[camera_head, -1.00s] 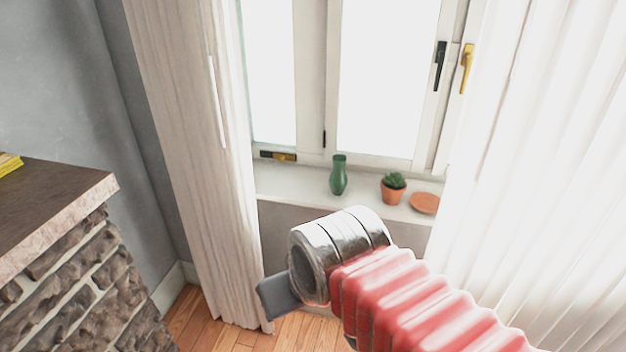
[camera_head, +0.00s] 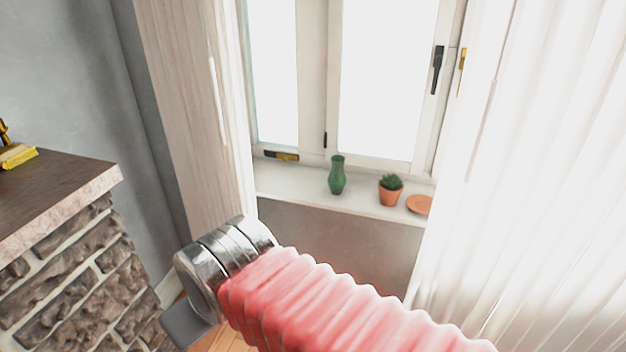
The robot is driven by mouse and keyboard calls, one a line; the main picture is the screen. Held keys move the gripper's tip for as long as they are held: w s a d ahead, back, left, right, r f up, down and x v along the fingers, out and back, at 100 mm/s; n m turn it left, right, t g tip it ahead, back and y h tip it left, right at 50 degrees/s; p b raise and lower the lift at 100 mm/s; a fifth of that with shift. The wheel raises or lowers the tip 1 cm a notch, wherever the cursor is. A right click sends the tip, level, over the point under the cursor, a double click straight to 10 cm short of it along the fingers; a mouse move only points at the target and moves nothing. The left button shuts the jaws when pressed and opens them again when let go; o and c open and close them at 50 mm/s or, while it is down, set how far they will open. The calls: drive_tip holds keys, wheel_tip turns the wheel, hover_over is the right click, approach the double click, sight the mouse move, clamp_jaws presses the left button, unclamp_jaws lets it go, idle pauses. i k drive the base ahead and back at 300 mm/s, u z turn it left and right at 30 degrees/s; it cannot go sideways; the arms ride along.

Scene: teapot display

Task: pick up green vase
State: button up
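The green vase (camera_head: 337,176) stands upright on the white windowsill (camera_head: 285,187), in front of the window. My gripper (camera_head: 188,325) is at the lower left, below and left of the vase and apart from it. Only a grey flat part of it shows beyond the metal wrist. Its fingertips are hidden, so I cannot see whether it is open or shut. Nothing hides the vase.
A potted cactus (camera_head: 390,189) and a terracotta saucer (camera_head: 419,205) are right of the vase. Pale curtains (camera_head: 190,110) hang left and right of the window. A stone fireplace with a dark mantel (camera_head: 55,200) stands at the left, with a yellow object (camera_head: 18,156) on it.

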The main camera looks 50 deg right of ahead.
sight(336, 178)
drive_tip(key=u, duration=1.25)
drive_tip(key=k, duration=1.3)
drive_tip(key=z, duration=1.15)
drive_tip(key=i, duration=0.45)
